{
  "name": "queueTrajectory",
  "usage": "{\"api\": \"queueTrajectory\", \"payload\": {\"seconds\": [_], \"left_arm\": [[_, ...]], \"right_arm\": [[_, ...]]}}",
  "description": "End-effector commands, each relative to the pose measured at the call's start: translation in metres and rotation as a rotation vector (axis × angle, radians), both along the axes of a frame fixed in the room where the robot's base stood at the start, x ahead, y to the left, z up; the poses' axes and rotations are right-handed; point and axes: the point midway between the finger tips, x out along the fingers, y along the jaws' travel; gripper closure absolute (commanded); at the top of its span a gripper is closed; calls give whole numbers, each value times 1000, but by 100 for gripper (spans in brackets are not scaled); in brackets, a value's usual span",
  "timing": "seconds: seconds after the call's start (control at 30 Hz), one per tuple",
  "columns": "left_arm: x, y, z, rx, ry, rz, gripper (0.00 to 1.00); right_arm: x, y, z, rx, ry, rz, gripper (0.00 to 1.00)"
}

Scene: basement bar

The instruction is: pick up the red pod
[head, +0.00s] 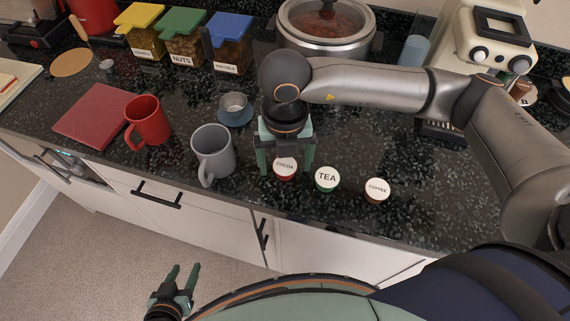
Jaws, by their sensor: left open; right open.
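The red pod (285,170), with a white lid marked COCOA, stands upright on the dark speckled counter (240,211). My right gripper (287,170) points down over it, with its green fingers spread on either side of the pod. I cannot tell whether the fingers touch it. To its right stand the green pod (327,179) marked TEA and the brown pod (377,190) marked COFFEE. My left gripper (186,275) is open and empty, low over the floor in front of the cabinets.
A grey mug (212,152) stands close left of the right gripper. Further left are a red mug (148,121) and a red board (92,127). A small cup (235,105) on a saucer, a pot (327,30) and a coffee machine (490,45) stand behind.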

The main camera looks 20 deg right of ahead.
Motion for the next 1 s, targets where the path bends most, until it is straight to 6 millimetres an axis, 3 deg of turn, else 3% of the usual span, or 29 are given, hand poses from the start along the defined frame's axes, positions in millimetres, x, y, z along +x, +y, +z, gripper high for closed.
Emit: {"api": "queueTrajectory", "payload": {"seconds": [0.27, 1.0], "left_arm": [[1, 0, 0, 0, -2, 0, 50], [2, 0, 1, 0, -3, 1, 50]], "right_arm": [[0, 0, -2, 0, -1, 0, 12], [0, 0, -2, 1, -1, -1, 93]]}}
